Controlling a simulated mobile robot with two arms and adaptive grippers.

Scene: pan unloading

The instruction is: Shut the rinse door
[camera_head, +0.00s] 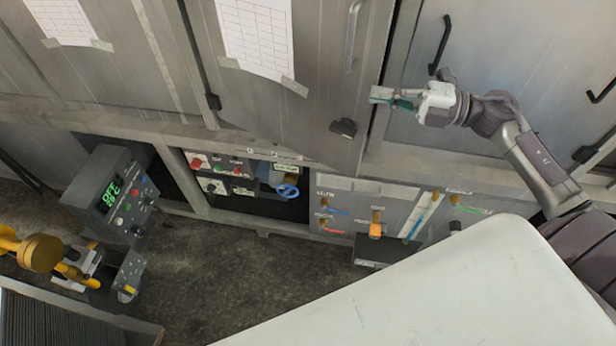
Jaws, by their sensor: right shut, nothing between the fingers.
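A grey metal cabinet door (315,85), which I take to be the rinse door, stands at the upper middle with a paper sheet taped to it. Its hinge side is at the left. Its free right edge and lower right corner stand a little out from the frame, so it looks slightly ajar. It has a bar handle (353,38) and a dark latch (343,128) low near the free edge. My right gripper (376,95) is shut and empty, with its tips at the door's free edge; whether they touch is unclear. My left gripper is not in view.
Another cabinet door (480,70) with a black handle is behind my right arm. Below are control panels with knobs and a blue valve wheel (288,191). A grey control console (115,195) and yellow parts (40,253) stand at the left. A white surface (450,295) fills the lower right.

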